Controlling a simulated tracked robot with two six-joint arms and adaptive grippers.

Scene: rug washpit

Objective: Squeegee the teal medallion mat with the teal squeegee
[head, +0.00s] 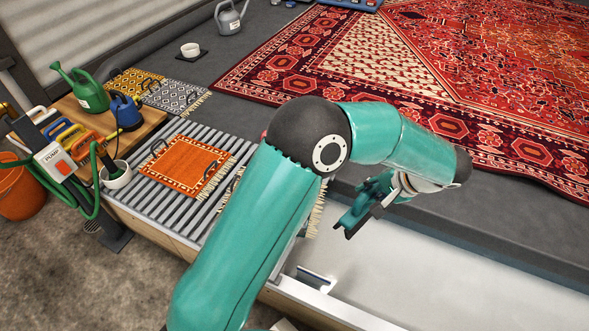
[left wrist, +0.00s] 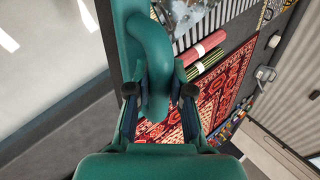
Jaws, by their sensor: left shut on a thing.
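My left gripper (head: 385,196) is shut on the teal squeegee (head: 358,208), held above the pale wash pit. In the left wrist view the squeegee's thick, curved teal handle (left wrist: 155,65) sits between the two dark fingertips of my left gripper (left wrist: 158,92). My left arm covers the middle of the head view. A cream fringe (head: 317,210) shows at its right side, on the edge of a mat mostly hidden behind the arm. I cannot tell whether it is the teal medallion mat. My right gripper is not in view.
An orange mat (head: 183,165) lies on the slatted rack (head: 160,196). A green watering can (head: 82,92) and a blue pump (head: 126,111) stand on a wooden board at left. A large red rug (head: 490,60) covers the floor behind. The pale pit (head: 400,275) has free room.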

